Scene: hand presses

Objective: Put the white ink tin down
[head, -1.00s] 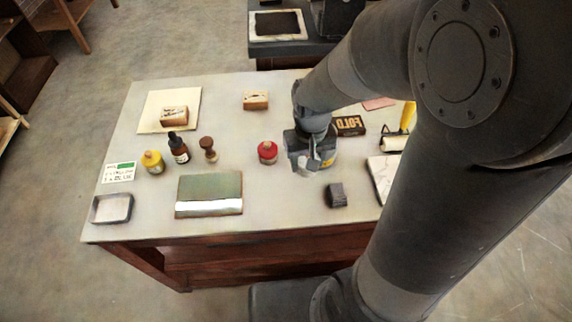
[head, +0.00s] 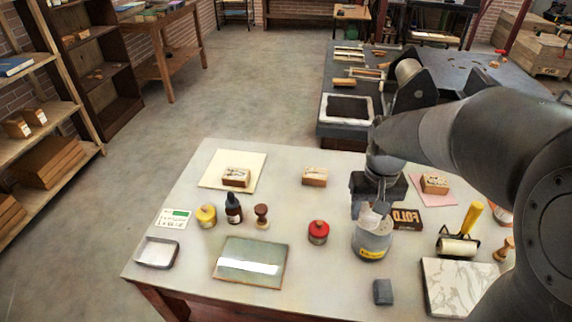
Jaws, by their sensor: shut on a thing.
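My gripper (head: 368,208) points down at the right-centre of the light table (head: 330,270). It is shut on the white ink tin (head: 370,218), of which only a small pale part shows below the fingers. The tin overlaps the top of a wider grey can (head: 372,244) with a yellow label. I cannot tell whether the tin touches the can or hangs above or in front of it. A red tin (head: 318,232) stands to the left, and a yellow tin (head: 206,216) farther left.
A glass slab (head: 250,262), metal tray (head: 157,252), grey block (head: 382,292), marble slab (head: 455,287), dark box (head: 407,219) and roller (head: 458,247) lie around. Bare table shows between the red tin and glass slab.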

